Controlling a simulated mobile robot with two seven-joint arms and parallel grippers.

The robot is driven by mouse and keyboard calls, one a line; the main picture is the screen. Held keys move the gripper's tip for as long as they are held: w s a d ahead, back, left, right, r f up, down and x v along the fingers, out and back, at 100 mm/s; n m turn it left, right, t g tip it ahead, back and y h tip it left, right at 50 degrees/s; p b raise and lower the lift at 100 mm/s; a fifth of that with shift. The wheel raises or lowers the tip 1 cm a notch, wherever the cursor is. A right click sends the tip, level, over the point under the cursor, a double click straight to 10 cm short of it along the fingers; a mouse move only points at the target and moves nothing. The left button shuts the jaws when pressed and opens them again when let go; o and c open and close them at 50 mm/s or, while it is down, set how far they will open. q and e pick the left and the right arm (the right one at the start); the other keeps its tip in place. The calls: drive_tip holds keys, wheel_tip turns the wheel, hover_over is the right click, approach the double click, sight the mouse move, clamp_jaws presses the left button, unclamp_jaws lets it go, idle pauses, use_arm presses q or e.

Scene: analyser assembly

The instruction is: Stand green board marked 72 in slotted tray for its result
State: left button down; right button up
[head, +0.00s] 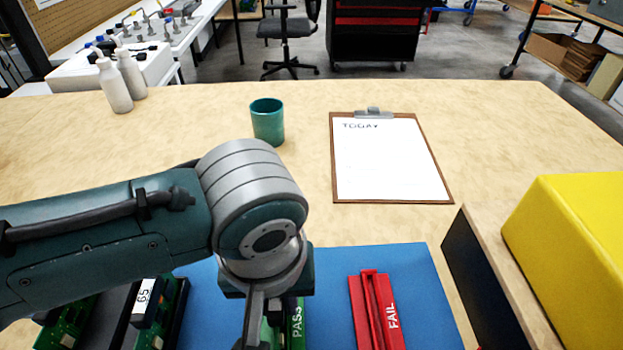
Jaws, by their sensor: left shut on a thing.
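My left gripper (262,325) comes down over the blue mat, just left of the green PASS tray (297,322). It is shut on a green board that is mostly hidden behind the fingers and cut off by the bottom edge; no number shows on it. I cannot tell whether the board touches the PASS tray. The red FAIL tray (378,312) lies to the right with its slot empty as far as it shows. My right gripper is not in view.
A part labelled 65 (148,295) and green boards (70,322) stand in a dark rack at lower left. A teal cup (267,122), a clipboard (388,165) and two white bottles (122,82) are further back. A yellow box (575,255) stands right. The table's middle is clear.

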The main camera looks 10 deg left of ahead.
use_arm(q)
drive_tip(key=c, duration=0.7)
unclamp_jaws()
drive_tip(key=shift+o, duration=0.3)
drive_tip(key=shift+o, duration=1.4)
wheel_tip(320, 180, up, 7)
drive_tip(key=p, duration=0.8)
